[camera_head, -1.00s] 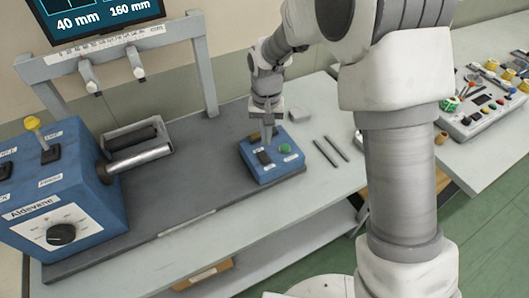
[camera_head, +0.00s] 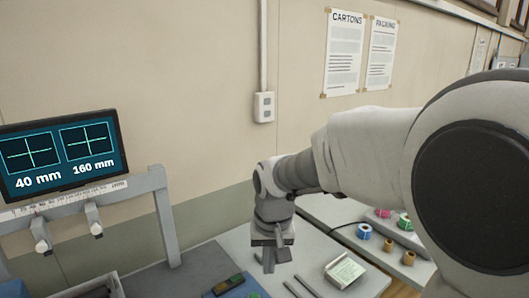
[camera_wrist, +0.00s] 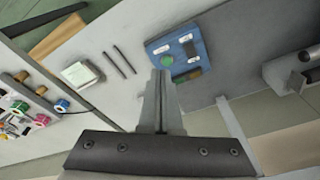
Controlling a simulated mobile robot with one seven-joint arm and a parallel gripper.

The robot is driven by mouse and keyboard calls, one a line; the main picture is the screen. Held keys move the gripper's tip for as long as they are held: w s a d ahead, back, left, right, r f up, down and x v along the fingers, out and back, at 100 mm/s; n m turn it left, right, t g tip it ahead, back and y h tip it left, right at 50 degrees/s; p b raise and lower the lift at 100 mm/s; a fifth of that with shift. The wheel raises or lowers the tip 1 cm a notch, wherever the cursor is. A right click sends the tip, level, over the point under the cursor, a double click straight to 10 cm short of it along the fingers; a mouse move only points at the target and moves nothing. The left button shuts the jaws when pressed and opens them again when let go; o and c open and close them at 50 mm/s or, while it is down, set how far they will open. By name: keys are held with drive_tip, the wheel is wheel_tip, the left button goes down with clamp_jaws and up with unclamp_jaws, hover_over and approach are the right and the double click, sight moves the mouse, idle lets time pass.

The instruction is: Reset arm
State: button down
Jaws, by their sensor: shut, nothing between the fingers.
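My gripper (camera_head: 268,262) hangs at the end of my arm above the work table, fingers pointing down. In the wrist view my gripper (camera_wrist: 161,75) has its two fingers together with nothing between them. Below it is the blue control box (camera_wrist: 172,45) with a green button and a dark switch. In the head view only the top part of the blue box (camera_head: 238,287) shows at the bottom edge. The gripper appears clear of the box.
The rewinder frame (camera_head: 160,215) carries a screen (camera_head: 62,152) reading 40 mm and 160 mm. Two dark rods (camera_wrist: 119,61) and a pale box with a label (camera_head: 344,271) lie on the table (camera_head: 235,243). Coloured rolls (camera_head: 364,231) stand on the right. Posters hang on the wall.

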drive_tip(key=s+d+r+t, duration=0.2)
drive_tip(key=s+d+r, duration=0.2)
drive_tip(key=s+d, duration=0.2)
drive_tip(key=s+d+r+m+t, duration=0.1)
drive_tip(key=s+d+r, duration=0.3)
drive_tip(key=s+d, duration=0.3)
drive_tip(key=shift+s+r+t, duration=0.3)
drive_tip(key=shift+s+t, duration=0.1)
drive_tip(key=shift+s, duration=1.9)
